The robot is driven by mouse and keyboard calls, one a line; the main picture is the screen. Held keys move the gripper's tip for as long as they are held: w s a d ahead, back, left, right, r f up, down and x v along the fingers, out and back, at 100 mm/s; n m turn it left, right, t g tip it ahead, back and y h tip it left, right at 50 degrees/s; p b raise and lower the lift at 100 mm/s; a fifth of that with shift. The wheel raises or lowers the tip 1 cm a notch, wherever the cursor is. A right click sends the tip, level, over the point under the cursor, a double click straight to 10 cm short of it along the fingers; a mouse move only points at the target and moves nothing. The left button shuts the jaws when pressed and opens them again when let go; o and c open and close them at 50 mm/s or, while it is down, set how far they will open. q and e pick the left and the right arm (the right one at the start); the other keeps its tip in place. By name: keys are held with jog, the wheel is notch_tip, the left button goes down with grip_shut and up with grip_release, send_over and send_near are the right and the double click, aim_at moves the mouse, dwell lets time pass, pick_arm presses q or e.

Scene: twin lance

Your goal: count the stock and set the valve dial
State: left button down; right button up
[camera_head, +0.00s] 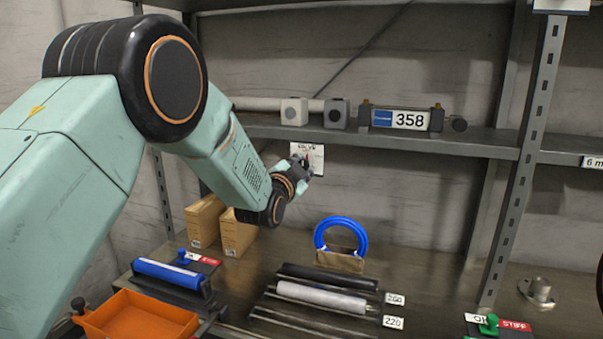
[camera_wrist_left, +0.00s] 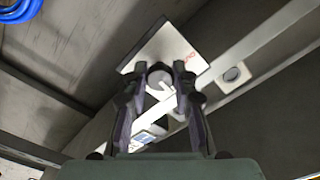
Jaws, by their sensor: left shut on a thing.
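The white valve plate (camera_head: 316,158) hangs below the shelf edge at the middle of the head view, with small dark print at its top. My left gripper (camera_head: 303,168) reaches it from the left and covers much of its face. In the left wrist view the plate (camera_wrist_left: 158,48) lies beyond the fingertips, with red print at its right side. My left gripper (camera_wrist_left: 160,85) is shut on a grey dial knob (camera_wrist_left: 159,75) in front of the plate. The dial's setting cannot be read. My right gripper is in neither view.
The upper shelf holds a unit reading 358 (camera_head: 408,120). Below stand cardboard boxes (camera_head: 238,234), a blue ring (camera_head: 341,222), rollers (camera_head: 320,297) by tags 200 and 220, a blue roller (camera_head: 167,274), an orange tray (camera_head: 138,318), a green knob (camera_head: 489,324) and a metal flange (camera_head: 538,290).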

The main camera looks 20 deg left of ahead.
pick_arm(q)
jog(key=m+b, duration=0.1)
jog(key=m, duration=0.2)
jog(key=m+b, duration=0.1)
jog(key=m, duration=0.3)
jog(key=m+b, duration=0.1)
jog(key=m, duration=0.2)
jog(key=shift+f, duration=0.25)
jog(key=shift+m, duration=0.5)
jog(key=c, duration=1.5)
grip_release()
jog(key=o, duration=0.4)
jog(key=shift+s+r, duration=0.15)
jog(key=shift+r, duration=0.05)
jog(key=shift+o, duration=0.2)
